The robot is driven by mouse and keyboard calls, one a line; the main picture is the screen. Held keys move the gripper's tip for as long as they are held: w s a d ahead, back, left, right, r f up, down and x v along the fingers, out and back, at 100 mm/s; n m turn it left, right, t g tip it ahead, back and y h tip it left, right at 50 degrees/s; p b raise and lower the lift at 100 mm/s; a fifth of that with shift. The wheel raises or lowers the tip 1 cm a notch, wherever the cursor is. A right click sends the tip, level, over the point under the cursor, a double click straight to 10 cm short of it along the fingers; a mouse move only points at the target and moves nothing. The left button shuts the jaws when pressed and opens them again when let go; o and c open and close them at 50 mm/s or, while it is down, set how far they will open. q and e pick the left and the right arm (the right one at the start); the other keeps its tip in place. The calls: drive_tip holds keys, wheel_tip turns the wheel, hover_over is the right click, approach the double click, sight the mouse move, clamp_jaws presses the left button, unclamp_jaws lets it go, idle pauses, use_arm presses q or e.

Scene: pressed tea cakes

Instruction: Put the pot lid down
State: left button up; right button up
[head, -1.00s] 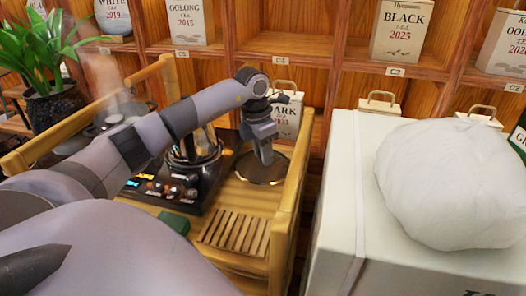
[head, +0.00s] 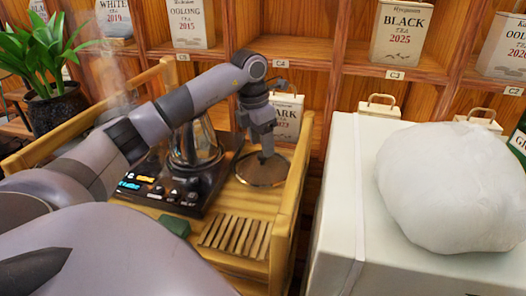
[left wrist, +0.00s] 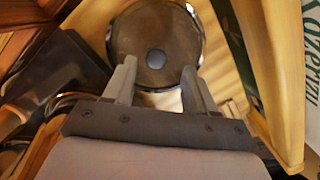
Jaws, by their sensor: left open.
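The pot lid (head: 250,180), a round dark disc with a bright rim, lies flat on the wooden tea cart (head: 283,215), right of the stove. In the left wrist view the lid (left wrist: 172,22) shows its round dark knob (left wrist: 155,59). My left gripper (head: 266,156) is above the lid, pointing down. In the left wrist view its fingers (left wrist: 158,74) are spread apart on either side of the knob, with nothing held between them. The glass pot (head: 196,147) stands on the dark stove (head: 160,188), partly behind my left arm. My right gripper is not in view.
A slatted wooden tray (head: 234,236) and a green block (head: 174,227) are on the cart's near part. The cart's raised side rail (head: 292,185) is close right of the lid. A white box (head: 340,200) bears a wrapped white bundle (head: 450,187). Shelves with tea boxes stand behind.

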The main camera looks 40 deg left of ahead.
sight(258, 166)
use_arm(q)
wheel_tip(258, 166, up, 8)
drive_tip(key=s, duration=0.1)
drive_tip(key=shift+a+f, duration=0.15)
drive_tip(key=shift+f, duration=0.1)
idle(0.4)
